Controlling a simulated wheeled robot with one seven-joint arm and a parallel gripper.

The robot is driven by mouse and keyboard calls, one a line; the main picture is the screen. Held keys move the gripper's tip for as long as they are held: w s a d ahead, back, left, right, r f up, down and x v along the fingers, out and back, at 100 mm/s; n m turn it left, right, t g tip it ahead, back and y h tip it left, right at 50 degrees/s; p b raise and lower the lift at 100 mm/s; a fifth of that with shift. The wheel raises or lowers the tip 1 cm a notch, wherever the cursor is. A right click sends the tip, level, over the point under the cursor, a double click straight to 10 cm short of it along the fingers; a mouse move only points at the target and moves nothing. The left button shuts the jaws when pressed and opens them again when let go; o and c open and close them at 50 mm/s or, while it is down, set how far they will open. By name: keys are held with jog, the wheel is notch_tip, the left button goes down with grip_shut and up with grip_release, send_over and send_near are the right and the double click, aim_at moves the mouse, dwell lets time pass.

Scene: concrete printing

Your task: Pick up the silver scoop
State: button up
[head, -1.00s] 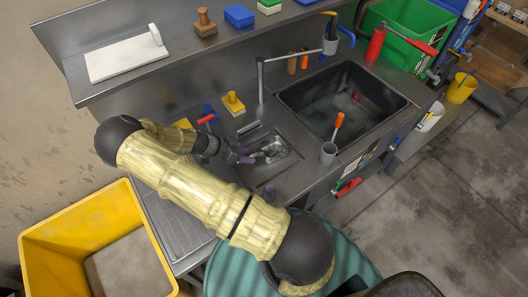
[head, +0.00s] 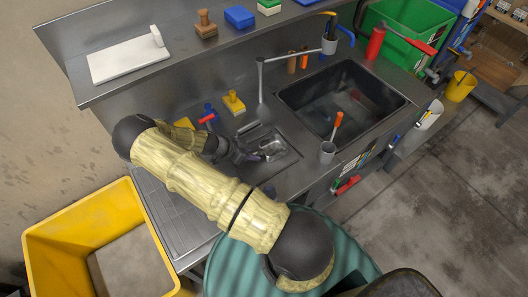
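The silver scoop (head: 273,149) appears as a shiny metal shape in the small shallow basin of the steel counter, left of the large sink. My gripper (head: 248,154) is low over the left part of that basin, right beside the scoop. The fingers are small, dark and partly merged with the shiny metal. I cannot tell whether they touch the scoop or how far apart they are.
A large dark sink (head: 342,98) lies to the right, with a tap (head: 261,80) behind the basin. A grey cup (head: 327,152) with an orange-handled tool stands at the front edge. A yellow-handled block (head: 234,103) and a red-and-blue tool (head: 208,117) lie behind my gripper.

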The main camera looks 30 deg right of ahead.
grip_shut()
jog(key=shift+r, duration=0.1)
notch_tip(320, 180, up, 10)
jog(key=b, duration=0.3)
jog(key=shift+a, duration=0.1)
dwell(0.6)
